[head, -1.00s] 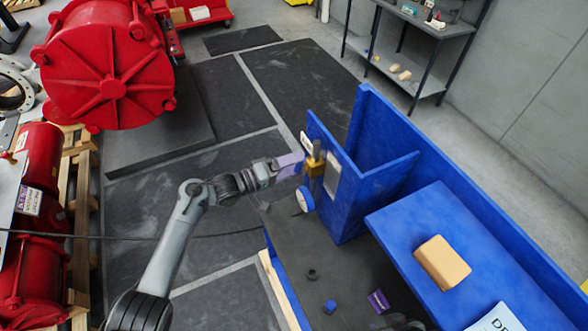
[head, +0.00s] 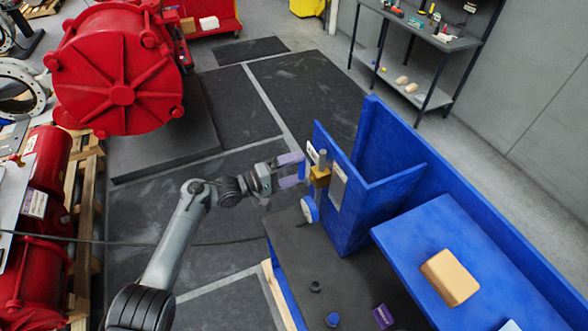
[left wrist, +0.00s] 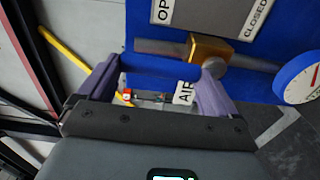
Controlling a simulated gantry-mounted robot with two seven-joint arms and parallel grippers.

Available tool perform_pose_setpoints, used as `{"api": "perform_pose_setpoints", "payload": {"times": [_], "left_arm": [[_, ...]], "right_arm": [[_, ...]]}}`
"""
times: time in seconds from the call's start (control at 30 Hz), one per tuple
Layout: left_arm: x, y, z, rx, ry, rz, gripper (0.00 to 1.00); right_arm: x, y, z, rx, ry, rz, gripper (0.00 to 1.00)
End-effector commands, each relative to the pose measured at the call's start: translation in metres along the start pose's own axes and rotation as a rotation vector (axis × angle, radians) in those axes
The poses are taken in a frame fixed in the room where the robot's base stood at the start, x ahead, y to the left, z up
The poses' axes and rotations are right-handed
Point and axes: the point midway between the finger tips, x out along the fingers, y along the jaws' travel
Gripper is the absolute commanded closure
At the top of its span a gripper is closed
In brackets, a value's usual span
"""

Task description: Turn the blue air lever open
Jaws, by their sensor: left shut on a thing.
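The brass air valve (head: 320,177) sits on a pipe on the blue upright panel (head: 368,215). It also shows in the left wrist view (left wrist: 208,50), below the OPEN/CLOSED plate (left wrist: 212,14). My left gripper (head: 303,168) is at the valve, its two purple fingers spread apart. In the left wrist view, a blue bar (left wrist: 150,82), seemingly the lever, spans between the fingers (left wrist: 158,75), and an AIR tag (left wrist: 184,92) is beside it. The blue bar blends with the panel, so the exact contact is hidden. My right gripper is not in view.
A round gauge (head: 310,209) is mounted below the valve. A tan block (head: 449,277) lies on the blue shelf. Small parts, including a blue one (head: 333,320), lie on the dark bench top (head: 305,262). Open floor lies left of the panel.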

Motion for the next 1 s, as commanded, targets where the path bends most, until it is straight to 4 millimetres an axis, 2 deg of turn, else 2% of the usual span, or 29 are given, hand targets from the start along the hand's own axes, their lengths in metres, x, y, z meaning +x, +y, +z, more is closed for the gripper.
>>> {"api": "perform_pose_setpoints", "payload": {"times": [0.03, 0.07, 0.1, 0.47, 0.57, 1.0], "left_arm": [[0.0, 0.001, 0.0, 0.001, 0.0, 0.001, 0.62], [0.0, 0.001, 0.0, 0.001, 0.0, 0.001, 0.05], [0.0, 0.001, 0.0, 0.001, 0.0, 0.001, 0.0], [-0.007, 0.0, 0.0, 0.001, 0.001, 0.001, 0.0], [-0.018, 0.0, 0.0, 0.002, 0.001, 0.001, 0.0], [-0.089, -0.001, 0.0, 0.002, 0.002, -0.001, 0.0]], "right_arm": [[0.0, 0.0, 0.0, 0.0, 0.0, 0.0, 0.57], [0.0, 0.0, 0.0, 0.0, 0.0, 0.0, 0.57], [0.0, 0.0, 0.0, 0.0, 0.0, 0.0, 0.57], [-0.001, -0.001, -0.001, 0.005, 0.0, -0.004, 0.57], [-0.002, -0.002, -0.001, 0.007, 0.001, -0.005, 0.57], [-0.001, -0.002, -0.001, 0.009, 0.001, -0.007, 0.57]]}}
